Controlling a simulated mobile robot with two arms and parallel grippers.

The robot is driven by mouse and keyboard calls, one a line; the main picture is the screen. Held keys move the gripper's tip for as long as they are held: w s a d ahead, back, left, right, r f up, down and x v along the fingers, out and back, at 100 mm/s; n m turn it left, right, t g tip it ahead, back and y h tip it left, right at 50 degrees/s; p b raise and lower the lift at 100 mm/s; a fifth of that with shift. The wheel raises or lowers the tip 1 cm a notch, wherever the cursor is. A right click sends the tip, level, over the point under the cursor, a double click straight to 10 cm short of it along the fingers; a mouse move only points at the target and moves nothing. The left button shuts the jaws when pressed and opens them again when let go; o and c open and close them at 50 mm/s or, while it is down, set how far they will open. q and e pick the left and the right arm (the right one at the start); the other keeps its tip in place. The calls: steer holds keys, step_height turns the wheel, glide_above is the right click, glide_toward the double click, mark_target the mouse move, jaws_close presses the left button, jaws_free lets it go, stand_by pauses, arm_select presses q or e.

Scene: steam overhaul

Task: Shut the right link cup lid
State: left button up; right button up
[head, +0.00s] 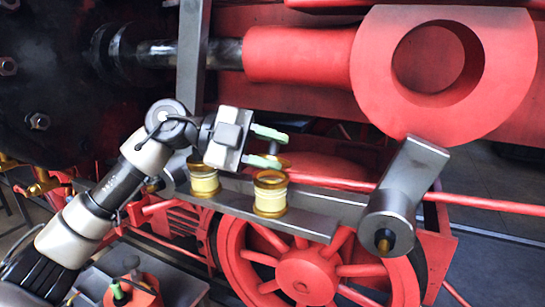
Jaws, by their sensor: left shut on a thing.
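The right link cup (270,196) is a cream cup with brass bands, standing upright on a grey metal bar. Its brass lid (280,162) shows only in part, just above the cup, by the lower fingertip; how far it is tilted I cannot tell. My left gripper (270,147) reaches in from the left with its pale green fingers above this cup. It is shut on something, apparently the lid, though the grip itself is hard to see. A similar left cup (203,183) stands beside it, its top partly hidden by my gripper.
The grey bar (316,222) runs below the cups, above a red spoked wheel (306,277). A grey lever (410,185) stands to the right. A large red rod end (375,70) is above.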

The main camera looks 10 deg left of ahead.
arm_select(q)
steer(key=shift+s+a+r+m, duration=0.1)
steer(key=shift+r+m, duration=0.05)
steer(key=shift+m, duration=0.15)
steer(key=o, duration=0.8)
steer(key=shift+c, duration=0.2)
steer(key=shift+a+b, duration=0.45)
steer(key=shift+a, duration=0.1)
steer(key=b+v, duration=0.2)
steer(key=v, duration=0.7)
steer(key=shift+a, duration=0.35)
